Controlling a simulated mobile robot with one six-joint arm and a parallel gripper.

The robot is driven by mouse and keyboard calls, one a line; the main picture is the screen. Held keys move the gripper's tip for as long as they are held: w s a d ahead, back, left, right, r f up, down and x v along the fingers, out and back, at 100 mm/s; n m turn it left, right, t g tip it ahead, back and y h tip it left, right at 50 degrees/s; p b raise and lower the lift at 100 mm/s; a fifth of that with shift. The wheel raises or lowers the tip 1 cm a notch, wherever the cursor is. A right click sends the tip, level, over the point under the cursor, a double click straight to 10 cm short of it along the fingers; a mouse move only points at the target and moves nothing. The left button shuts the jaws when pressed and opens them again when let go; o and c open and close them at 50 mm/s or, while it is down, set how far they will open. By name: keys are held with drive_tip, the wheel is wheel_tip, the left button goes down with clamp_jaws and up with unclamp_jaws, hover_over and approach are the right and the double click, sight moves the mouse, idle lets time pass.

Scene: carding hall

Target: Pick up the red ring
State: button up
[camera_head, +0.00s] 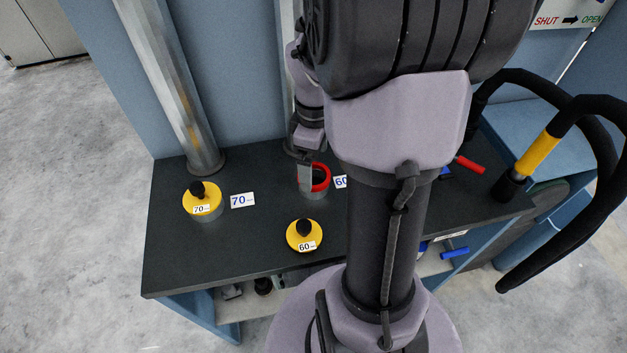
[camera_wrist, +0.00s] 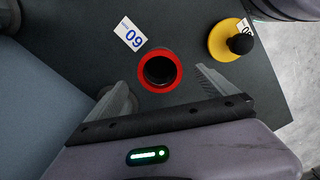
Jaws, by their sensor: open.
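The red ring (camera_head: 327,178) forms the rim on top of a short grey cylinder (camera_head: 318,194) on the dark bench top, in the head view. In the wrist view the ring (camera_wrist: 160,51) surrounds a dark round opening. My gripper (camera_head: 305,174) is above the bench at the ring's left side in the head view, and partly covers it. In the wrist view my gripper (camera_wrist: 162,82) is open, with one finger on each side of the ring and gaps visible. I cannot tell how far the fingertips are above or beside the ring.
A label marked 60 (camera_head: 341,181) lies beside the ring. Yellow knobbed pieces marked 60 (camera_head: 294,240) and 70 (camera_head: 187,203) stand on the bench (camera_head: 190,260). A metal post (camera_head: 170,90) rises at the back left. Black hoses (camera_head: 590,170) arch at the right.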

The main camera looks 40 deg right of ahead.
wheel_tip(320, 180, down, 4)
drive_tip(key=shift+r+b, duration=0.15)
drive_tip(key=shift+b, duration=0.6)
drive_tip(key=shift+r, duration=0.2)
drive_tip(key=c, duration=1.4)
drive_tip(key=shift+r, duration=0.1)
